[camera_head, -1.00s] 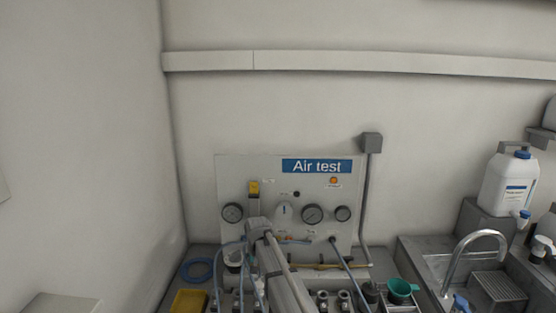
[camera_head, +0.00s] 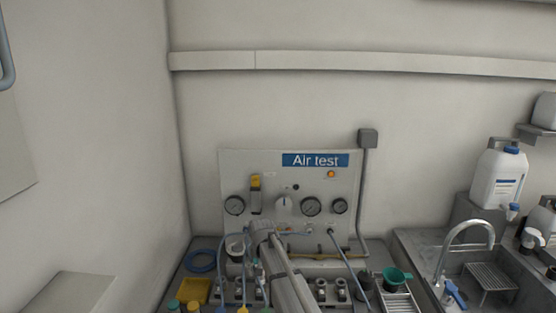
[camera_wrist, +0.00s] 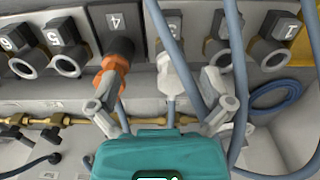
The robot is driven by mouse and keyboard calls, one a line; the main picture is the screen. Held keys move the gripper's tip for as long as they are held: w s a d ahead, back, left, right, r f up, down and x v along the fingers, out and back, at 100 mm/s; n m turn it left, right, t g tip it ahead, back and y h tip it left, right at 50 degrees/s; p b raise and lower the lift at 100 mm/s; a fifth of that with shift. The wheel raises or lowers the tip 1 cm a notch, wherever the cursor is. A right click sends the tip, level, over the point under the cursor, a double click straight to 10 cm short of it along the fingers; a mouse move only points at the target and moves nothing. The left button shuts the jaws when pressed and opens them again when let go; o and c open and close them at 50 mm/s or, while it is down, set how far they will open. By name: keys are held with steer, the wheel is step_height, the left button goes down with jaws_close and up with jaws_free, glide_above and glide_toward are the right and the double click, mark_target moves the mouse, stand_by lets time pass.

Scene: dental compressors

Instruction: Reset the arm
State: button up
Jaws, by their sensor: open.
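My gripper (camera_wrist: 162,112) shows in the wrist view with its two grey fingers spread apart and its teal body at the bottom. A grey-white plug (camera_wrist: 178,75) with a blue hose stands beyond the gap between the fingers. An orange fitting (camera_wrist: 114,72) under the block marked 4 (camera_wrist: 115,20) is close to the left finger; I cannot tell whether they touch. In the head view my grey arm reaches forward to the bench below the Air test panel (camera_head: 290,180); the fingers cannot be made out there.
Blue hoses (camera_wrist: 165,35) cross close to the gripper. Several numbered ports (camera_wrist: 68,60) line the row. In the head view, a yellow tray (camera_head: 195,290) is left, a green cup (camera_head: 396,278) right, and a sink tap (camera_head: 465,232) further right.

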steer(key=s+d, duration=2.2)
steer(key=s, duration=0.3)
steer(key=shift+s+d, duration=0.15)
steer(key=shift+s, duration=0.05)
stand_by(0.6)
